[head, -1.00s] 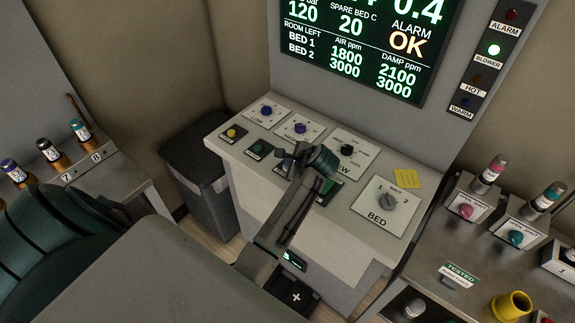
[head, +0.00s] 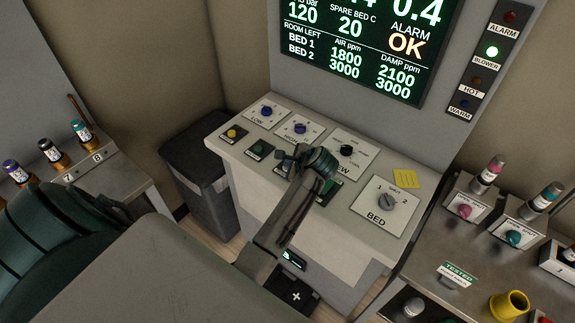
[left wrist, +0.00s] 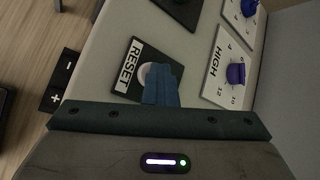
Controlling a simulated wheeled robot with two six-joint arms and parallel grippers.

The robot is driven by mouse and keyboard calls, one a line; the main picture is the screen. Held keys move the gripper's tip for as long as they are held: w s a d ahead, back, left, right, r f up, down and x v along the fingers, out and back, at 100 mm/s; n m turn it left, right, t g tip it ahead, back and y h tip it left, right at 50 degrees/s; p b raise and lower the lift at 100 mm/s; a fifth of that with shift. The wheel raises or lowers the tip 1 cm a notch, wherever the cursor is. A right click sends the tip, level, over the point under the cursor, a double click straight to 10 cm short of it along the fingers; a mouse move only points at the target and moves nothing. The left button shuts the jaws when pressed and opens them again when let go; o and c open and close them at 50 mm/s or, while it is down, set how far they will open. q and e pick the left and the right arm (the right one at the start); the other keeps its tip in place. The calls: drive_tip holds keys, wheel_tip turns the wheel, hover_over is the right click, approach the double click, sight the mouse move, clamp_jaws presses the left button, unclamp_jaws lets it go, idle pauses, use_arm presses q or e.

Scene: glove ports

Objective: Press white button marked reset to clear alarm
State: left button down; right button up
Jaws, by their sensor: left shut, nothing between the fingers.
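The white reset button (left wrist: 147,72) shows in the left wrist view on a black plate lettered RESET (left wrist: 126,65). The closed fingers of my left gripper (left wrist: 162,84) cover part of the button. They are at or just over it; I cannot tell whether they touch. In the head view my left gripper (head: 284,158) is low over the front row of the sloped console, and it hides the reset button there. The display (head: 370,40) reads ALARM OK, and the alarm lamp (head: 511,17) is dark. My right gripper is not in view.
The console also holds a yellow button (head: 232,133), a green button (head: 257,148), blue dials (head: 267,112) and a grey BED knob (head: 386,201). The HIGH dial (left wrist: 236,73) is close beside the fingers. A yellow note (head: 404,178) lies at the right.

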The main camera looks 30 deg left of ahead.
use_arm(q)
drive_tip(key=shift+w+r, duration=0.1)
drive_tip(key=shift+r, duration=2.9)
drive_tip(key=shift+a, duration=0.1)
